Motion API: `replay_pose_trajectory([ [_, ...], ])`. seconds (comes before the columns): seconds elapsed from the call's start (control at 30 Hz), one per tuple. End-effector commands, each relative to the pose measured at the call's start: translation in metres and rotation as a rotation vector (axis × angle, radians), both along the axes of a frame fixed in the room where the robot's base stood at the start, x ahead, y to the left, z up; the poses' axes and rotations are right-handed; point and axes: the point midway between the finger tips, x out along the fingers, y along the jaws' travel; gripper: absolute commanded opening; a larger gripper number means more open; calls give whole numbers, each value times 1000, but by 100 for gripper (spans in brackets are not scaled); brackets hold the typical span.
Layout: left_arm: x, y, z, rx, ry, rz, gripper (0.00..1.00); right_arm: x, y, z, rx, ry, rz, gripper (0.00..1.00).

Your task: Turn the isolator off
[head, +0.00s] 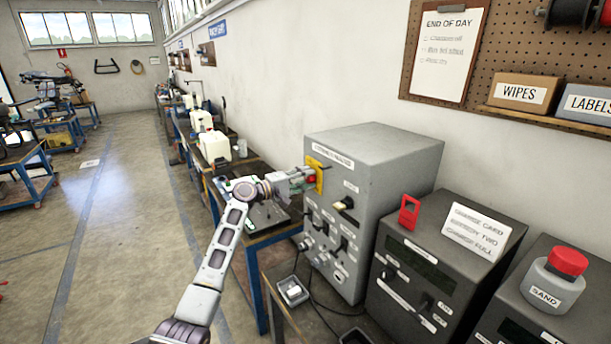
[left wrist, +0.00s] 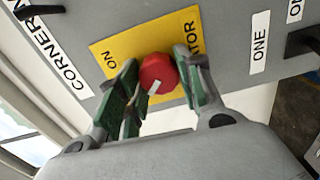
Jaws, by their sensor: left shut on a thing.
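The isolator is a red rotary knob (left wrist: 158,72) on a yellow plate (left wrist: 120,42) on the front of a grey cabinet. In the left wrist view the plate reads "ON" at the left of the knob and part of "ISOLATOR" at its right. A short white mark shows on the lower part of the knob. My left gripper (left wrist: 158,80) is shut on the knob, with a green-padded finger on either side. In the head view the left gripper (head: 308,179) reaches the yellow plate (head: 316,168) and mostly hides the knob. My right gripper is not in view.
The grey cabinet (head: 395,165) has several other switches below the isolator. Dark charger-like boxes (head: 428,262) stand to its right, one bearing a red tag (head: 409,212) and a white card (head: 470,230). Benches with white tanks (head: 214,146) run behind my left arm. Floor is open at left.

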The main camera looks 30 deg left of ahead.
Motion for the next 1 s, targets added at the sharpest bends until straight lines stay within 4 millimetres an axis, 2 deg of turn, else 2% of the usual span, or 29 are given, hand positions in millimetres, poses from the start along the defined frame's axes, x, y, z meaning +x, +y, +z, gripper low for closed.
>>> replay_pose_trajectory([
  [0.57, 0, 2, 1, -44, 21, 4, 12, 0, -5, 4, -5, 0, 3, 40],
  [0.6, 0, 2, 1, -44, 21, 4, 37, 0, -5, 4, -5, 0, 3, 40],
  [0.77, 0, 1, 1, -43, 22, 3, 58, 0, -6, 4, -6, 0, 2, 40],
  [1.0, 0, 1, 0, -42, 23, 2, 58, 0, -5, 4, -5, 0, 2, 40],
])
